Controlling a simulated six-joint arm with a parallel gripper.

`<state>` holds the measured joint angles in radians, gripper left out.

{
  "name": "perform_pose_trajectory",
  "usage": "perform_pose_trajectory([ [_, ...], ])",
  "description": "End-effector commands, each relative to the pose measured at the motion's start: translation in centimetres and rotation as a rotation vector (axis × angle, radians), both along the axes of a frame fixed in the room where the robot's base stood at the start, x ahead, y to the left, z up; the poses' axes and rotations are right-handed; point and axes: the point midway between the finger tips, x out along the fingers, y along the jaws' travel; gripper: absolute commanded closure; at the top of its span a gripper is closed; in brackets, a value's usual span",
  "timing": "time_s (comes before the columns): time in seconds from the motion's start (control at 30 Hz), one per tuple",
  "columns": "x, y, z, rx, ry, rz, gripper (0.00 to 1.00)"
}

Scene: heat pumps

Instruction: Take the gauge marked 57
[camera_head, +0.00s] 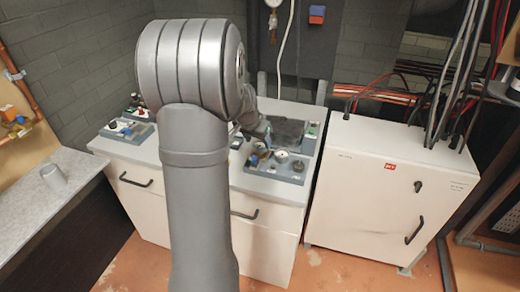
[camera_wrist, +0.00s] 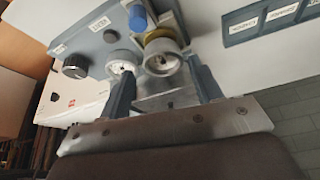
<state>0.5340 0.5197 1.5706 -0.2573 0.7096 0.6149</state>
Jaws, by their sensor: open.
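One gauge (camera_wrist: 162,64) has a beige-grey rim and lies between my fingertips. The other gauge (camera_wrist: 121,66) is by the left fingertip. Their markings are too small to read, so I cannot tell which is 57. My gripper (camera_wrist: 162,80) is open, and I see nothing held between its fingers. In the head view, my gripper (camera_head: 262,140) is low over the right-hand panel, partly hidden by my arm. A pale round gauge (camera_head: 282,157) shows beside it.
A black knob (camera_wrist: 76,66) and a blue cap (camera_wrist: 137,18) stand near the gauges. A labelled strip (camera_wrist: 275,17) lies to the right. The panel rests on a white cabinet (camera_head: 255,205). A white box with cables (camera_head: 380,190) stands to its right.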

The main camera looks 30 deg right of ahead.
Motion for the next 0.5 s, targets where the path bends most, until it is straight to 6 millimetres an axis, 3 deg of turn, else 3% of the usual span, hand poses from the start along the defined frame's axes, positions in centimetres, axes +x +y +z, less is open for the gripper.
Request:
perform_pose_trajectory([
  [0.3, 1.4, -1.5, -3.4, 0.003, 0.003, 0.0, 0.41],
  [0.5, 1.7, -1.9, -4.4, 0.002, 0.001, 0.001, 0.41],
])
